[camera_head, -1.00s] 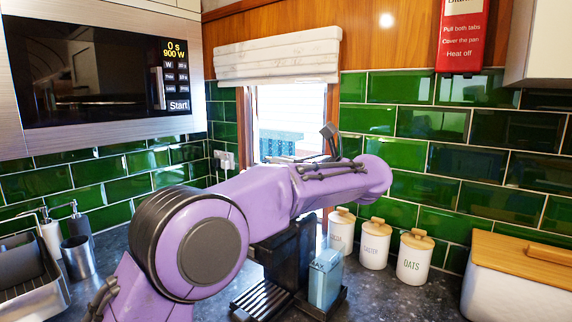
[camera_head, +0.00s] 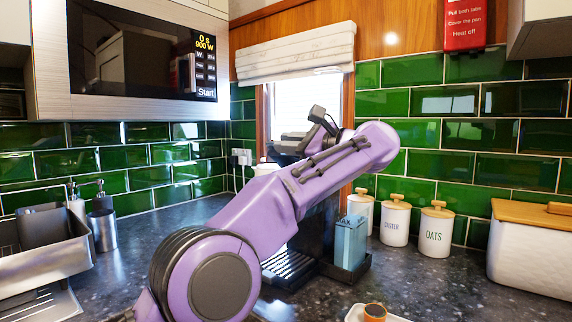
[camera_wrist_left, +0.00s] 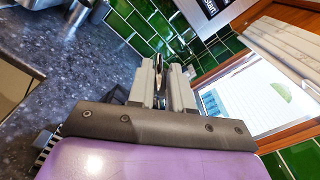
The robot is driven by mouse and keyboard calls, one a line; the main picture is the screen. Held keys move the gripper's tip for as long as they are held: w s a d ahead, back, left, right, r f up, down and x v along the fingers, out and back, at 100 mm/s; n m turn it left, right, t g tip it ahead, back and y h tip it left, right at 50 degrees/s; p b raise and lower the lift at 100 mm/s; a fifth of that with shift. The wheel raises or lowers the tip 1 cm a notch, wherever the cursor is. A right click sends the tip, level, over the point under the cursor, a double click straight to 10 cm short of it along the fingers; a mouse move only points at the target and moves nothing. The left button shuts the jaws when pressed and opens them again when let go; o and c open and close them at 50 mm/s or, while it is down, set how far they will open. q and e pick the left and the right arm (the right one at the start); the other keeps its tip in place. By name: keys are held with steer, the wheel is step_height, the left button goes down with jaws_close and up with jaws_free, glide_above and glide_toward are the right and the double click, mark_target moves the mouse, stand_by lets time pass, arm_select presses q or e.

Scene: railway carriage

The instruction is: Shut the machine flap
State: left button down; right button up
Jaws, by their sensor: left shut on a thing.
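The black coffee machine (camera_head: 322,232) stands on the dark counter before the window, largely hidden behind my purple left arm. Its slatted drip tray (camera_head: 288,266) shows at the front. In the head view my left gripper is mostly hidden behind the arm, near the machine's top. In the left wrist view my left gripper (camera_wrist_left: 161,72) is shut on a thin, dark, shiny edge (camera_wrist_left: 158,64), which looks like the machine flap. The rest of the flap is hidden, so its angle cannot be told. My right gripper is out of view.
A blue carton (camera_head: 350,243) stands in a black holder beside the machine. White canisters (camera_head: 436,230) and a bread bin (camera_head: 535,250) stand to the right. The counter between sink and machine is clear.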

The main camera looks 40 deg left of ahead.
arm_select(q)
steer(key=s+f+n+b, duration=0.4)
steer(key=f+n+b, duration=0.2)
steer(key=b, duration=0.8)
step_height(320, 180, down, 2)
steer(key=shift+a+f+n, duration=0.15)
steer(key=shift+f+n, duration=0.1)
steer(key=shift+n, duration=0.05)
steer(key=c, duration=1.1)
jaws_free()
steer(key=shift+w, duration=0.1)
steer(key=d, duration=0.3)
steer(key=d+p, duration=0.1)
steer(key=d, duration=0.3)
steer(key=s+d+p, duration=0.1)
steer(key=d, duration=0.2)
steer(key=shift+d, duration=0.3)
